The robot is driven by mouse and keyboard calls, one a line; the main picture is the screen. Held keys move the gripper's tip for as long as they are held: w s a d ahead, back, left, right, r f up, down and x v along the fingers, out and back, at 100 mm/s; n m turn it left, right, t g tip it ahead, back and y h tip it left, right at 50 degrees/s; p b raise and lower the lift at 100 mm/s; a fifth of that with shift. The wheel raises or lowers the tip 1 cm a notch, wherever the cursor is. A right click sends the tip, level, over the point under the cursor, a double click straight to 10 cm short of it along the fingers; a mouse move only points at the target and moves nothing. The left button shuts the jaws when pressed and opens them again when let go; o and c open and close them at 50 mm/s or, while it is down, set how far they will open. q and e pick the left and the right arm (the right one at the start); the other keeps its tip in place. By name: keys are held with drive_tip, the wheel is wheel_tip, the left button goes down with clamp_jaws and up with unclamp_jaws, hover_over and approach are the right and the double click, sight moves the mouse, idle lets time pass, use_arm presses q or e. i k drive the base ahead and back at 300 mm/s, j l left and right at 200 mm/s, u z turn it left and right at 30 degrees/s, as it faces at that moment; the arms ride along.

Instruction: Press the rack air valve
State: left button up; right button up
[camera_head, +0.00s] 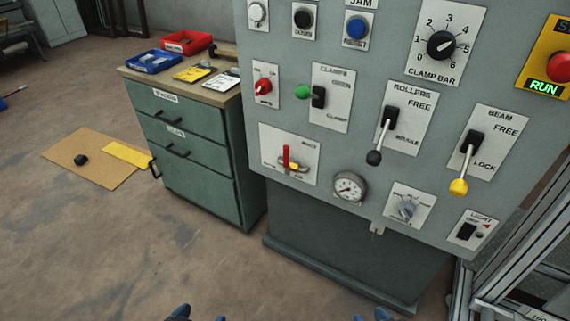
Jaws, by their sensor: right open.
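The rack air valve, a red lever (287,156) on a brass body, sits on a white plate (305,173) at the lower left of the grey control panel (350,150). The lever stands about upright; the plate's small lettering is hard to read. Only the blue fingertips of my grippers show at the bottom edge. My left gripper (200,315) has its tips apart, below and left of the valve. My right gripper (371,316) is open, below and right of it. Both are well away from the valve and appear empty; the rest of them is out of frame.
A pressure gauge (350,187) and a grey knob (407,209) sit right of the valve. A red knob (263,86) and a clamp switch (318,97) are above. The rollers lever (381,135) and the beam lever (466,160) stick out. A green drawer cabinet (205,150) stands left.

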sight(286, 148)
drive_tip(key=i+l+u, duration=0.15)
drive_tip(key=u, duration=0.2)
drive_tip(key=l+u, duration=0.35)
drive_tip(key=i+l, duration=0.05)
